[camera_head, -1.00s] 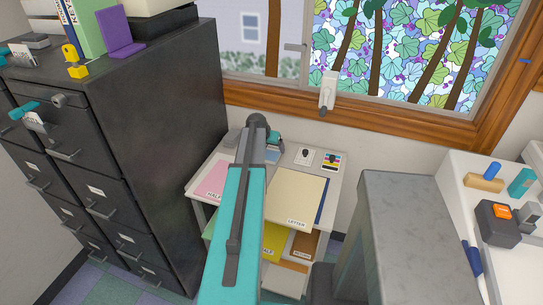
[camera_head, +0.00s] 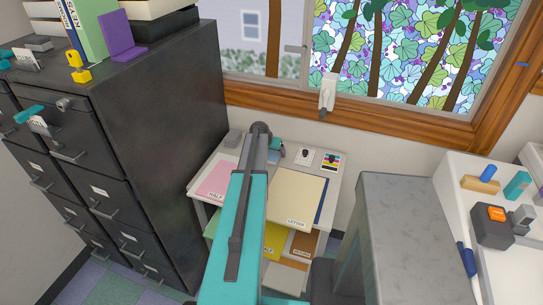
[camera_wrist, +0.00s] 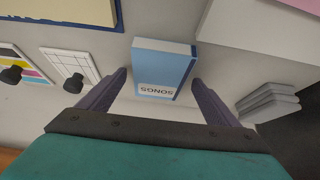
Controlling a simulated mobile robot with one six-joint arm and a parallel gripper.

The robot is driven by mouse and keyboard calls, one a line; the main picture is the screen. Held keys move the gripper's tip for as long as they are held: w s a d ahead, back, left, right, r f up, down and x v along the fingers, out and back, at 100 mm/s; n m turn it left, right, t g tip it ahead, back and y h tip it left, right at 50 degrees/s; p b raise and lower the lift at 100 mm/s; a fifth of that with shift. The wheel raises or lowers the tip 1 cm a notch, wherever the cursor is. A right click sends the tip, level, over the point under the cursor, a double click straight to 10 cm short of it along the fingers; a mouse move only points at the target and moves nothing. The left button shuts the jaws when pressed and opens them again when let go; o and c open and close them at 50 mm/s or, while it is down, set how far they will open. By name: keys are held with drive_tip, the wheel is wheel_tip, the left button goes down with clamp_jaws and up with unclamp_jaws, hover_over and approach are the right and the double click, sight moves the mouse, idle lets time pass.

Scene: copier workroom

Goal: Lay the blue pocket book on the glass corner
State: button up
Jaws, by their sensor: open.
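The blue pocket book (camera_wrist: 160,70), marked SONGS, lies on the pale top of a small shelf unit in the wrist view. My gripper (camera_wrist: 159,78) is open, with one dark finger on each side of the book and a visible gap to each. In the head view my arm hides most of the gripper, and only a small bit of the blue book (camera_head: 273,157) shows beside it. I cannot make out a glass corner for certain in either view.
Paper stacks labelled HALF (camera_head: 216,181) and LETTER (camera_head: 296,195) share the shelf top (camera_head: 322,180). Two small cards (camera_head: 331,161) lie behind, and a grey stack (camera_wrist: 268,102) sits near the book. A black filing cabinet (camera_head: 170,120) stands left; a white machine (camera_head: 450,200) stands right.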

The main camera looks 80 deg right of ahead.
drive_tip(key=shift+c, duration=0.4)
drive_tip(key=c, duration=1.2)
drive_tip(key=shift+r, duration=0.15)
drive_tip(key=shift+c, duration=0.2)
wheel_tip(320, 180, up, 28)
drive_tip(key=b, duration=0.7)
